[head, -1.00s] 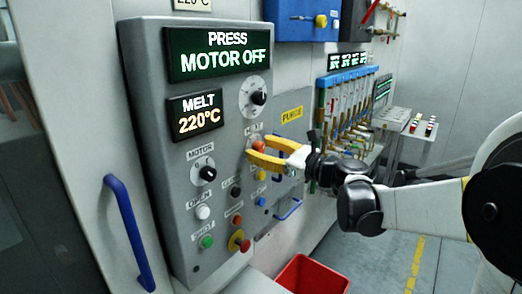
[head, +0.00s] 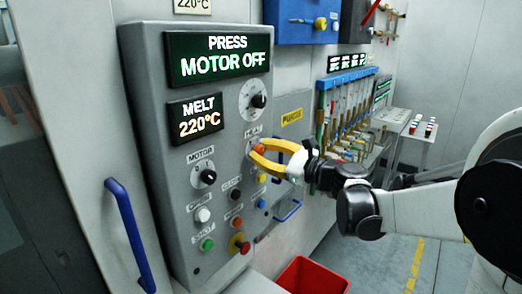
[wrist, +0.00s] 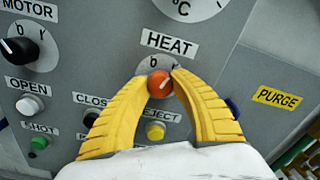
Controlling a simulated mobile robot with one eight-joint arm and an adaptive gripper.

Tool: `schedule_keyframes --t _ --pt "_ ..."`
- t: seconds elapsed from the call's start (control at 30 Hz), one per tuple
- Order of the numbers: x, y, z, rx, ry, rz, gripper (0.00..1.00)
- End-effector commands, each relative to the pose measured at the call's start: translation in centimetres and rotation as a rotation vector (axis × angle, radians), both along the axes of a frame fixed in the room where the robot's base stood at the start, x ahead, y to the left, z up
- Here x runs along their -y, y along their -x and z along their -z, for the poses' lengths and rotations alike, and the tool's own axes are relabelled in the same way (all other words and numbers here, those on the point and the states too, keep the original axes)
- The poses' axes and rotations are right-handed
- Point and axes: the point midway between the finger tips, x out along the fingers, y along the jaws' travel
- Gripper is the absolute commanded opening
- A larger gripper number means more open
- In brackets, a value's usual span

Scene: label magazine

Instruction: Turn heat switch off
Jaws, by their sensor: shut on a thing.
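The heat switch is an orange-red round knob (wrist: 160,84) under the HEAT label (wrist: 169,43) in the wrist view. Its pale line points up and to the right. My gripper (wrist: 160,78) has its yellow fingers closed on either side of the knob, gripping it. In the head view my gripper (head: 256,152) reaches in from the right to the grey control panel (head: 165,100), and the knob is mostly hidden by the fingers. The display (head: 217,55) reads PRESS MOTOR OFF, and the smaller display (head: 196,119) reads MELT 220°C.
The black motor knob (wrist: 19,50) is left of my fingers. A yellow EJECT button (wrist: 156,131) lies between the fingers, below the heat knob. A dial (head: 258,101) sits above. A blue handle (head: 130,234) and a red bin (head: 312,275) are lower down.

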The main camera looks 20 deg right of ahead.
Motion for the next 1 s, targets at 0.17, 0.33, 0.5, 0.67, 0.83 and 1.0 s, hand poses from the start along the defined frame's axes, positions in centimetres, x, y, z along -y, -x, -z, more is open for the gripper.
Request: schedule_keyframes --t 0.17,0.33,0.5,0.67,0.83,1.0 --pt "0.02 -0.03 -0.07 0.097 0.135 0.000 0.00" --pt "0.04 -0.04 -0.05 0.193 0.267 0.001 0.00" --pt "0.04 -0.03 -0.04 0.288 0.397 0.000 0.00" --pt "0.05 -0.04 -0.03 0.371 0.513 0.001 0.00" --pt "0.05 -0.05 -0.02 0.448 0.619 0.000 0.00" --pt "0.05 -0.04 -0.01 0.506 0.698 0.000 0.00"
